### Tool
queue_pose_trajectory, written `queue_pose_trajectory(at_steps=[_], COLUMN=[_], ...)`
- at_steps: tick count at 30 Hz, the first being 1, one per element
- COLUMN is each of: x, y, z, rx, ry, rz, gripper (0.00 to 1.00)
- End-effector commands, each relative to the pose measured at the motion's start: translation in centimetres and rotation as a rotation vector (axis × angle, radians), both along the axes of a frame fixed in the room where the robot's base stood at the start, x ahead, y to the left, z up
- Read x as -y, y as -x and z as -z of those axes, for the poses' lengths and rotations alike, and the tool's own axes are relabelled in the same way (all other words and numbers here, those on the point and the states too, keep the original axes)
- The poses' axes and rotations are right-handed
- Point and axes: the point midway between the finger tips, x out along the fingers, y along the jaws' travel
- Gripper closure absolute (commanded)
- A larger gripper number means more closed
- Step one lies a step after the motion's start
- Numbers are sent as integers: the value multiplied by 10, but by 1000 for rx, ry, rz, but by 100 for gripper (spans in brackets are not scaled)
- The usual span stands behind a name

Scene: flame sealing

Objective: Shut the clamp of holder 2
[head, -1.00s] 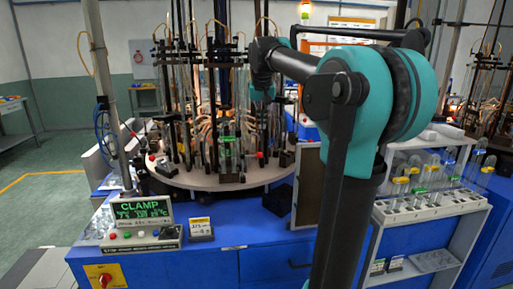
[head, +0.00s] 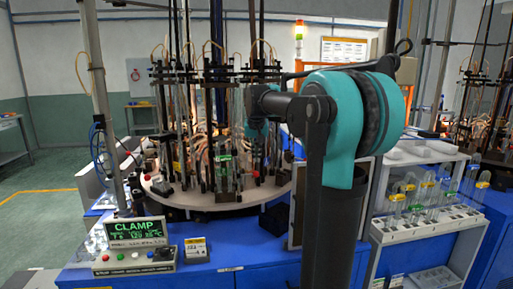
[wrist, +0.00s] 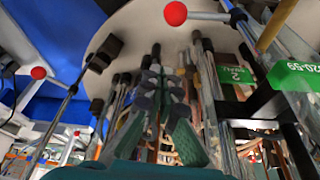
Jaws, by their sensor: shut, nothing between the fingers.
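A green plate marked 2 (wrist: 235,75) shows right of centre in the wrist view, on a holder with dark rods. A lever with a red knob (wrist: 175,13) reaches in at the top, its rod running right towards that holder. A second red-knobbed lever (wrist: 38,72) is at the left. I cannot tell whether either clamp is open or shut. My gripper (wrist: 158,78) is shut and empty, apart from the upper red knob and left of the plate. In the head view my gripper is mostly hidden among the rods, near a green plate (head: 222,157).
The round table (head: 205,197) carries several holders, glass tubes, rods and hoses close together. A screen reading CLAMP (head: 135,231) stands at the front left. A tube rack (head: 420,225) is at the right. Another green label (wrist: 295,76) is close at the right.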

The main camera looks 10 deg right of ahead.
Motion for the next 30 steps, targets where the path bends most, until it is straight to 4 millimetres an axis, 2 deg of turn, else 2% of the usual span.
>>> queue_pose_trajectory(at_steps=[3,6,12,30], x=[2,-2,-7,-8], y=[-8,10,27,32], z=[22,23,26,27], rx=[0,0,0,0], ry=[0,0,-1,0], rz=[0,-1,0,14], gripper=[100,100,100,100])
